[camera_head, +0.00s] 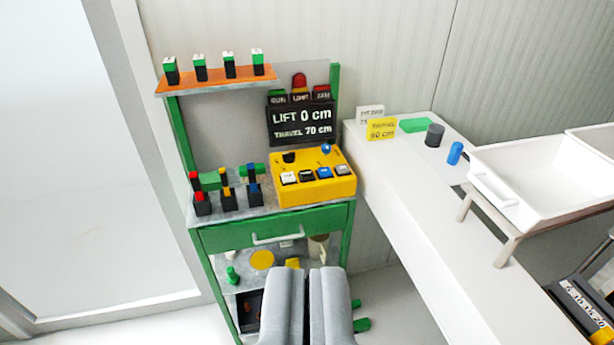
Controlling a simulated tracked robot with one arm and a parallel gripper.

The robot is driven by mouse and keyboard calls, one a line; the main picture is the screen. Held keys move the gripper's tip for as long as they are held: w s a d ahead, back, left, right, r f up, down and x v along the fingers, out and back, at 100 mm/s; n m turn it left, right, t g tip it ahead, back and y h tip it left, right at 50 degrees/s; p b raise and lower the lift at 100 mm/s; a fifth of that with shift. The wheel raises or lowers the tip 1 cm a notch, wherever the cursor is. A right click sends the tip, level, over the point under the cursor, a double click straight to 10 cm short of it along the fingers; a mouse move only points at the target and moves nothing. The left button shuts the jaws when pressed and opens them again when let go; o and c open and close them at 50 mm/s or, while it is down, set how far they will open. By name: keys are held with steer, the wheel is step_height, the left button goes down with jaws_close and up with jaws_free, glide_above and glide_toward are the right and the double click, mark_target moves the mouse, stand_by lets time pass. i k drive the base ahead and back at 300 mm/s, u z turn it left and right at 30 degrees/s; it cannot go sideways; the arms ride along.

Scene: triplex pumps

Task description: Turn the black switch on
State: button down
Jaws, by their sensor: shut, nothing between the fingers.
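A yellow control box (322,190) sits on the right of the green workbench's top. A small black switch (289,157) stands at the back left of the box's sloping face. A blue knob (326,149) is at its back right. Several square buttons, white, black and blue, line its front. Which way the black switch is set is too small to tell. My gripper (308,272) shows at the bottom of the picture as two grey fingers close together, shut and empty. It is in front of the bench and appears below the box, apart from it.
A display panel (302,122) stands behind the box, reading "LIFT 0 cm" and "TRAVEL 70 cm". Black blocks with coloured tops (227,198) stand left of the box. A drawer handle (278,237) juts out below. A white counter (420,225) with a white tray (545,175) is at right.

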mark_target(288, 157)
steer(key=u, duration=0.5)
steer(key=i, duration=1.6)
steer(key=z, duration=0.6)
